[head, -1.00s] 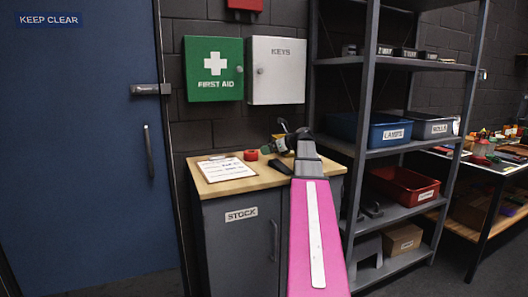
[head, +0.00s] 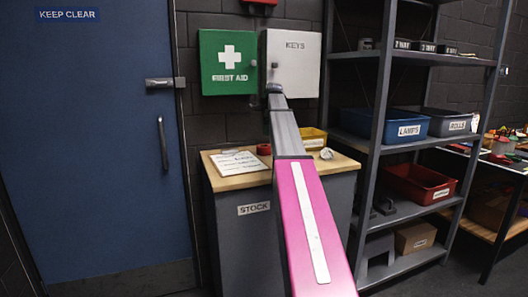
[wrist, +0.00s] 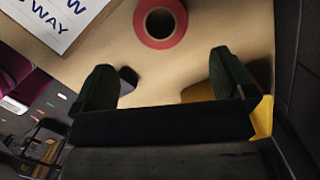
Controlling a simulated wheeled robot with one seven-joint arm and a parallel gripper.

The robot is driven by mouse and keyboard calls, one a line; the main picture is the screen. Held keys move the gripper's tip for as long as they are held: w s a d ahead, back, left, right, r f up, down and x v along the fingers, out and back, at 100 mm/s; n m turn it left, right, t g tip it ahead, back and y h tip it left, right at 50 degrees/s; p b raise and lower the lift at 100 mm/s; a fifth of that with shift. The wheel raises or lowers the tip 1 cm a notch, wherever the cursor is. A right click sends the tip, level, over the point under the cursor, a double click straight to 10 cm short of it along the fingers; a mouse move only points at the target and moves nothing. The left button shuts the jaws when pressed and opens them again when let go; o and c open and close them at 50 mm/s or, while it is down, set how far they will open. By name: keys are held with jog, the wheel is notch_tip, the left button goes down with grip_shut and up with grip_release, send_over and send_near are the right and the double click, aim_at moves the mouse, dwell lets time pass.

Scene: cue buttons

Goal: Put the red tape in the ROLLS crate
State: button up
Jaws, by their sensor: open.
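The red tape (head: 264,149) lies flat on the wooden top of the STOCK cabinet, just left of my arm in the head view. In the wrist view the red tape (wrist: 162,44) is a ring at the top, ahead of and apart from the fingers. My gripper (wrist: 164,80) is open with nothing between its dark green fingers. In the head view my arm hides its fingers. The ROLLS crate (head: 436,126) is a grey bin on the rack's middle shelf, at the right; its inside is mostly hidden.
A clipboard (head: 238,162) lies left of the tape. A yellow bin (head: 312,138) and a small pale roll (head: 326,154) are to the right. The blue LAMPS crate (head: 382,133) stands beside ROLLS. A red crate (head: 420,186) is on the shelf below. Rack posts stand in front.

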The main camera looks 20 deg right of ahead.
aim_at(264, 148)
jog(key=f, duration=0.3)
jog(key=a+f, duration=0.1)
jog(key=f, duration=0.5)
jog(key=shift+w+a+f, duration=0.35)
jog(key=shift+w+f, duration=0.05)
jog(key=shift+c, duration=0.3)
jog(key=c, duration=0.9)
jog(key=shift+r, duration=0.15)
jog(key=shift+c, duration=0.2)
